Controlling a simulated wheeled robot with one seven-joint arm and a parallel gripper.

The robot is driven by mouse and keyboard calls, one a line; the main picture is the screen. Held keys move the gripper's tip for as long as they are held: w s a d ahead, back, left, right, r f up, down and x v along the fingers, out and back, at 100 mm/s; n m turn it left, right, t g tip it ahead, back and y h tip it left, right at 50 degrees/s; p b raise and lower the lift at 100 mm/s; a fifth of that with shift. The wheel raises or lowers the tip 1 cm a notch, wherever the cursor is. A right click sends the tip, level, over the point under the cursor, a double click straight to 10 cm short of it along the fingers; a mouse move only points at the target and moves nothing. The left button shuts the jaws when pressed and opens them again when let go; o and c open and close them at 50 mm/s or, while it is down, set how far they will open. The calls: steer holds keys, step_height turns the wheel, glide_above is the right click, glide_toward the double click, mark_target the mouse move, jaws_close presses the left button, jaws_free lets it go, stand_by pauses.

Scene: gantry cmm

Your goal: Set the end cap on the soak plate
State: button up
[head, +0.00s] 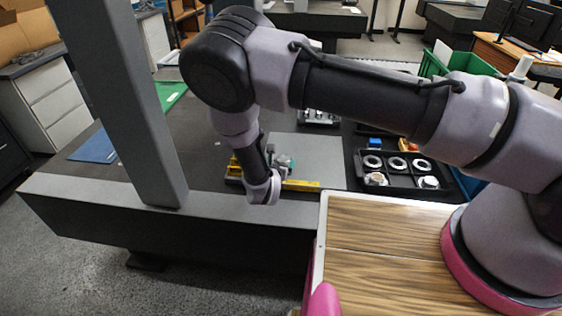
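A flat light-grey plate (325,165), which looks like the soak plate, lies on the dark table in the head view. A small grey-green part (285,162) shows at its left side, just beyond my wrist. I cannot tell whether it is the end cap or rests on the plate. My arm reaches over from the right and bends down, its wrist low over the table's near edge. My gripper's fingers cannot be made out, so whether they hold anything is hidden.
A black compartment tray (400,181) with several rings and round parts stands right of the plate. A yellow bar (301,185) lies along the plate's near edge. A grey gantry column (134,110) rises at left. A blue sheet (95,147) lies at far left.

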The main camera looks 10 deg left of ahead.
steer(key=shift+s+r, duration=0.15)
steer(key=shift+r, duration=0.05)
steer(key=d+v, duration=0.1)
steer(key=v, duration=1.1)
steer(key=w+d+r+m+g+h, duration=0.3)
steer(key=w+d+r+m+g, duration=0.15)
steer(key=d+r+m, duration=0.75)
steer(key=w+d+r+m+g+h, duration=0.4)
steer(key=d+r+m, duration=0.5)
steer(key=r, duration=0.5)
steer(key=s+d+r+m+t+y, duration=0.1)
steer(key=s+d+r+m+y, duration=0.4)
steer(key=r, duration=0.6)
steer(key=s+d+r+m+t+y, duration=0.1)
steer(key=s+d+r+m+y, duration=0.3)
steer(key=s+d+r+m, duration=0.4)
steer(key=d+r+m, duration=0.4)
steer(key=m, duration=0.1)
steer(key=shift+s+m+y, duration=0.3)
steer(key=shift+s+y, duration=0.1)
